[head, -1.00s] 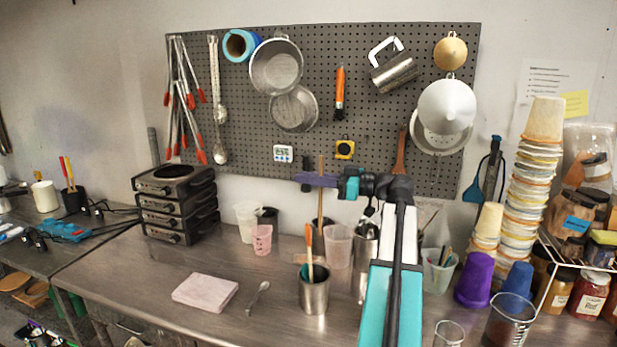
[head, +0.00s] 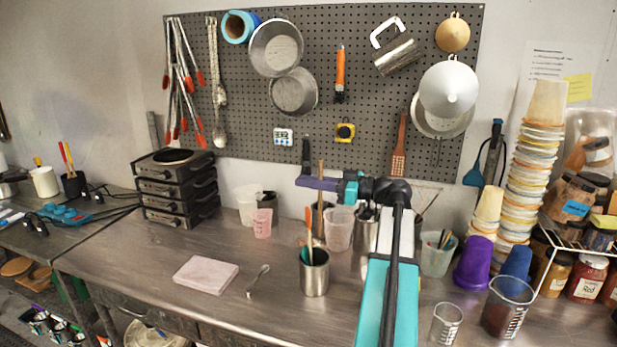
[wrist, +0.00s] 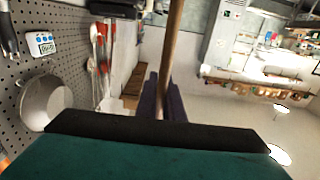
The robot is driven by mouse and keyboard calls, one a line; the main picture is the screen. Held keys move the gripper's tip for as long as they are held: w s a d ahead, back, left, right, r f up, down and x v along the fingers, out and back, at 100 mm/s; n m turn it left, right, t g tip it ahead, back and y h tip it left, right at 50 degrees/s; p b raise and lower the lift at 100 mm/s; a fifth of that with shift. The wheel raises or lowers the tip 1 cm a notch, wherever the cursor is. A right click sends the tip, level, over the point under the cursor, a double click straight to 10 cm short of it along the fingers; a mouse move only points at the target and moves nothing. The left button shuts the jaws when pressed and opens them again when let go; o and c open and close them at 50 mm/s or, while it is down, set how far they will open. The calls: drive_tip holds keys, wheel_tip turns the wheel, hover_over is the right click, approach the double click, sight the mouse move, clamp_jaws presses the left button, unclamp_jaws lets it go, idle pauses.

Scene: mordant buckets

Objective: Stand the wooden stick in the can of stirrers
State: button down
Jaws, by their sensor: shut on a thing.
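My gripper (head: 318,184) has purple fingers. It is shut on the wooden stick (head: 321,172) and holds it roughly upright over the bench. The stick also shows in the wrist view (wrist: 173,50), between the purple fingers (wrist: 163,92). The can of stirrers (head: 314,277) is a metal can on the bench below my gripper, with an orange-handled tool (head: 309,225) and something green in it. The stick's lower end is near the stirrers' tops in the head view. I cannot tell whether it is over the can or behind it.
Behind the can stand a clear pinkish cup (head: 339,228) and a metal container (head: 361,252). A pink block (head: 206,275) and a spoon (head: 258,281) lie to the left. Beakers (head: 508,305) and a purple cup (head: 474,262) stand right. The pegboard (head: 240,120) rises behind.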

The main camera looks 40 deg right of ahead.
hover_over(308, 229)
drive_tip(key=s+a, duration=0.2)
drive_tip(key=shift+f, duration=3.4)
wheel_tip(308, 229, down, 9)
drive_tip(key=b, duration=1)
drive_tip(key=shift+s+r, duration=0.1)
drive_tip(key=shift+r, duration=0.05)
